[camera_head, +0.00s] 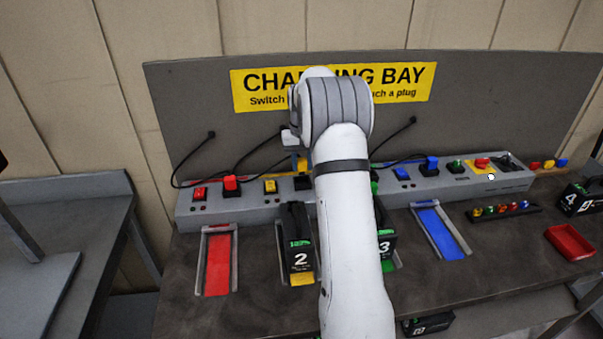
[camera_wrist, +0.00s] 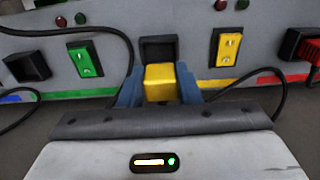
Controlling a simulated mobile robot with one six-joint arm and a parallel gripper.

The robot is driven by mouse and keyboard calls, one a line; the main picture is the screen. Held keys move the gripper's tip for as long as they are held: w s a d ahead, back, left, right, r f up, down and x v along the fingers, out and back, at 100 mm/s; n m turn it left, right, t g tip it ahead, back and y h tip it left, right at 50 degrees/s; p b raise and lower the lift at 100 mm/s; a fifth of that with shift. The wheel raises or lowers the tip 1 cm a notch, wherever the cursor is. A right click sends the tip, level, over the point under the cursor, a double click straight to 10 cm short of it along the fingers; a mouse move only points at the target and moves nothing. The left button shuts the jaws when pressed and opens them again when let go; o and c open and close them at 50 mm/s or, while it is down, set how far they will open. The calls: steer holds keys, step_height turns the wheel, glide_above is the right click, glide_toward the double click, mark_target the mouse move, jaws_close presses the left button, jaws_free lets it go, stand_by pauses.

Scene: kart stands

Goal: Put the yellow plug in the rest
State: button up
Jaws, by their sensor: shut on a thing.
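My gripper (camera_wrist: 159,90) is shut on the yellow plug (camera_wrist: 161,84), its blue fingers on either side of it. Just beyond the plug in the wrist view is a black square socket (camera_wrist: 158,48) in the grey panel. Its dark opening shows above the plug; I cannot tell whether the plug touches it. The yellow switch (camera_wrist: 228,47) is right of this socket. In the head view the yellow switch (camera_head: 270,186) is left of the black socket (camera_head: 302,183), and my arm hides most of the gripper (camera_head: 302,163). I cannot make out which part is the rest.
A red plug (camera_head: 231,183) and a blue plug (camera_head: 429,164) stand in the panel (camera_head: 340,204). Black cables (camera_head: 262,146) hang from the back wall. Battery 2 (camera_head: 297,245) and battery 3 (camera_head: 386,240) are in front. Red (camera_head: 219,262) and blue (camera_head: 441,235) slides are empty.

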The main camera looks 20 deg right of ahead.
mark_target(302, 172)
steer(key=shift+f, duration=1.85)
steer(key=shift+f, duration=0.1)
steer(key=shift+f, duration=0.15)
steer(key=o, duration=1)
